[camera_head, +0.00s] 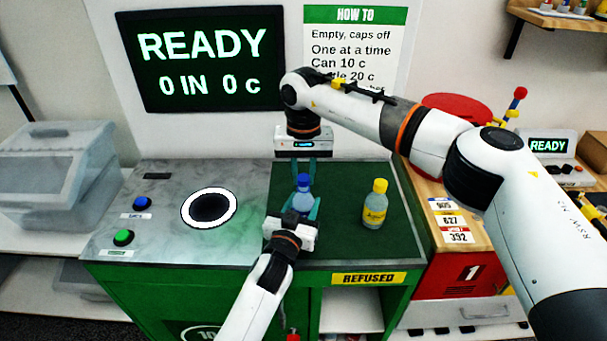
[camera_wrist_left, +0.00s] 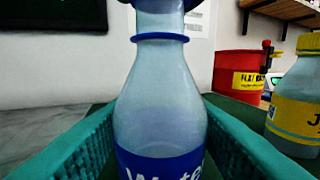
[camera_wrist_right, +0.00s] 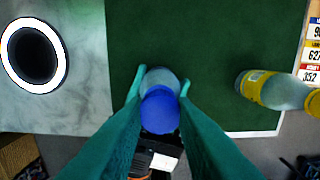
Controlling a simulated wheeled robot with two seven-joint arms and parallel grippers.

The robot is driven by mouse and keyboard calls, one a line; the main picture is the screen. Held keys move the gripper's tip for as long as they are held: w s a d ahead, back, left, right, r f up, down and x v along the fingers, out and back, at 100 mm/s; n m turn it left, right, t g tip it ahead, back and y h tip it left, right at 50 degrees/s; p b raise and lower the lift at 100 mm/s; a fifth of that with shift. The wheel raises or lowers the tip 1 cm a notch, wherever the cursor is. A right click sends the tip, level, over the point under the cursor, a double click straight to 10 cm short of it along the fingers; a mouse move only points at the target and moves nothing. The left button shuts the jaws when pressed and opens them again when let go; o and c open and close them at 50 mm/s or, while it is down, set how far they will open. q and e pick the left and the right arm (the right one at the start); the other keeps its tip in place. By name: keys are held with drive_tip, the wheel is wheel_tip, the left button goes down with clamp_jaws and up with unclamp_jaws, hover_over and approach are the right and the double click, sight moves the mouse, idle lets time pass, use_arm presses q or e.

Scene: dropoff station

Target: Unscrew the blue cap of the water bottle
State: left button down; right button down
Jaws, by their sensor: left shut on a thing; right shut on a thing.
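The water bottle (camera_head: 302,203) stands upright on the green mat, clear with a blue label (camera_wrist_left: 165,165). My left gripper (camera_head: 300,212) is shut on its body from the front, with teal fingers on both sides in the left wrist view. The blue cap (camera_head: 303,180) is at the top; the right wrist view shows it from above (camera_wrist_right: 160,110). My right gripper (camera_wrist_right: 160,90) points down from above and is shut on the cap, one finger on each side. In the left wrist view, clear neck shows between a blue ring (camera_wrist_left: 160,38) and the blue at the top edge.
A yellow-capped bottle (camera_head: 375,205) stands on the mat to the right. The round intake hole (camera_head: 210,208) and blue and green buttons are on the grey counter to the left. The red bin (camera_head: 455,108) is at the back right. The screen (camera_head: 203,58) reads READY.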

sight(303, 178)
drive_tip(key=shift+r, duration=0.6)
drive_tip(key=shift+r, duration=2.05)
use_arm(q)
drive_tip(key=c, duration=0.6)
unclamp_jaws()
drive_tip(key=shift+s, duration=0.1)
